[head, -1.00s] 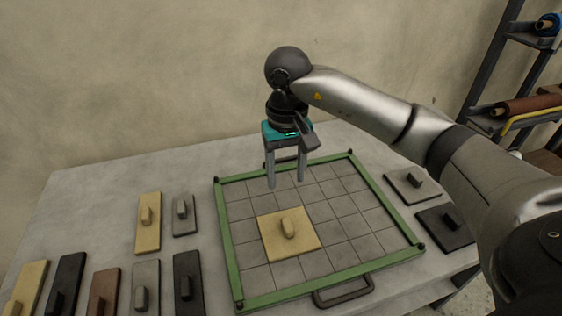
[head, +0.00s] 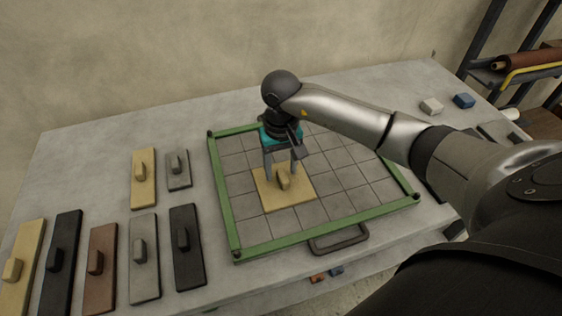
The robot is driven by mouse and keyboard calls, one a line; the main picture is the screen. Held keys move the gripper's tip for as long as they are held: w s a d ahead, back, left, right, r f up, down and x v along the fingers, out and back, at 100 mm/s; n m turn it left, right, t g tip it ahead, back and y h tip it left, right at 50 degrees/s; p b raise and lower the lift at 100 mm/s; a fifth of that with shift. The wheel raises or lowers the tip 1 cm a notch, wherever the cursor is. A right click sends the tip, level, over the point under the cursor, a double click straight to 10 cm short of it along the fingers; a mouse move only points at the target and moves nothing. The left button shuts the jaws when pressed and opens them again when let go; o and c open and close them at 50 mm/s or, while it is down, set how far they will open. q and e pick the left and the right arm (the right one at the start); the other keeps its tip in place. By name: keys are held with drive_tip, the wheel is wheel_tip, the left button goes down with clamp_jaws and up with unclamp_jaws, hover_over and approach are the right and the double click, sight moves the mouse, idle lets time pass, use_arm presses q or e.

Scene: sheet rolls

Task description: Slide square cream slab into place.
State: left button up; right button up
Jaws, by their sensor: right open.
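The square cream slab (head: 293,202) lies flat on the grey gridded board inside the green frame (head: 226,205), left of the board's middle. An upright cream knob (head: 283,180) stands on the slab. My right gripper (head: 281,176) is open and points down over the slab, with its two fingers on either side of the knob. I cannot tell whether the fingers touch the knob. My left gripper is not in view.
Several knobbed slabs stand left of the frame, including a long cream one (head: 143,178), a small grey one (head: 178,170) and a black one (head: 187,248). A handle (head: 338,240) juts from the frame's front. Most grid cells are clear. A shelf rack stands at right.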

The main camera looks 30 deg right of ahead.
clamp_jaws()
idle(0.4)
idle(1.0)
